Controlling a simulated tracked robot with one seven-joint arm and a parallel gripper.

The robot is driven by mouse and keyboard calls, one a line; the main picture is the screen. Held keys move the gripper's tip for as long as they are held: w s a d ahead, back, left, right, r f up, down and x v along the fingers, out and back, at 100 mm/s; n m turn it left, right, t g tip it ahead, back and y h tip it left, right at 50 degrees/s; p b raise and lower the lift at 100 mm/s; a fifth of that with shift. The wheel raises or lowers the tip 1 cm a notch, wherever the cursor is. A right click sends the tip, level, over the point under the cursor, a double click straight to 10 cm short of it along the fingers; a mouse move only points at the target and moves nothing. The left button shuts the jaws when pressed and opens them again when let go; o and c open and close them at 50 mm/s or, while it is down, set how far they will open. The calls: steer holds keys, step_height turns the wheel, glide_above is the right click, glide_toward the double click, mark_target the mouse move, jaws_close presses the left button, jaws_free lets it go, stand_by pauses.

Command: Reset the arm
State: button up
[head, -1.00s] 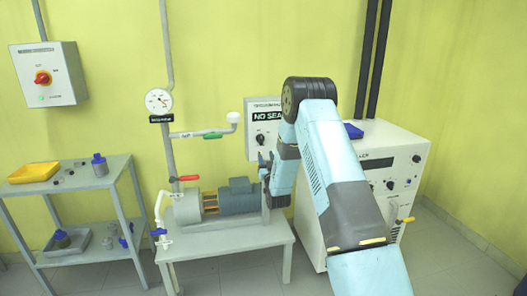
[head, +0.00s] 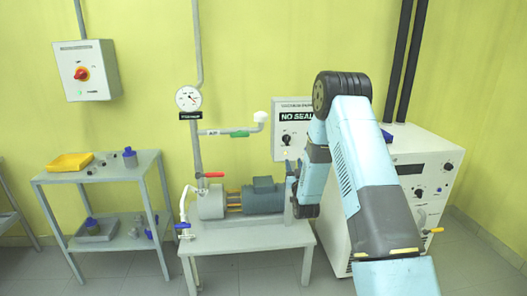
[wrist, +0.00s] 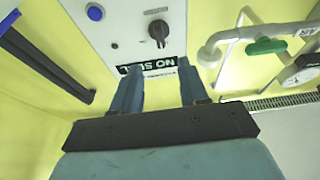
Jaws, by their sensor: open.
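My light-blue arm rises from the lower right in the head view and bends down at a black elbow. My gripper (head: 294,177) hangs at its end, beside the right end of the pump motor and in front of the wall. In the wrist view my gripper (wrist: 158,92) has its two blue fingers well apart, with nothing between them. Beyond the fingertips is the "NO SEAL" control box (wrist: 140,40) with a black knob (wrist: 158,32). The same box (head: 283,150) is partly hidden by my arm in the head view.
A pump with motor (head: 263,196) sits on a grey bench (head: 245,238). A gauge (head: 188,98) and pipes with a green-handled valve (head: 239,134) are above. A shelf (head: 140,168) with a yellow tray (head: 70,162) stands left. A white cabinet (head: 425,175) stands right, behind my arm.

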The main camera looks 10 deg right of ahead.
step_height(320, 180, up, 13)
steer(key=s+g, duration=0.3)
steer(key=g, duration=0.1)
steer(key=s+r+g, duration=0.4)
steer(key=s+r, duration=0.4)
steer(key=s, duration=0.2)
steer(key=s+r+g, duration=0.2)
steer(key=s+g, duration=0.6)
steer(key=s, duration=2.9)
steer(key=shift+s+a+r, duration=0.2)
steer(key=shift+s+a, duration=0.05)
steer(key=shift+s, duration=0.1)
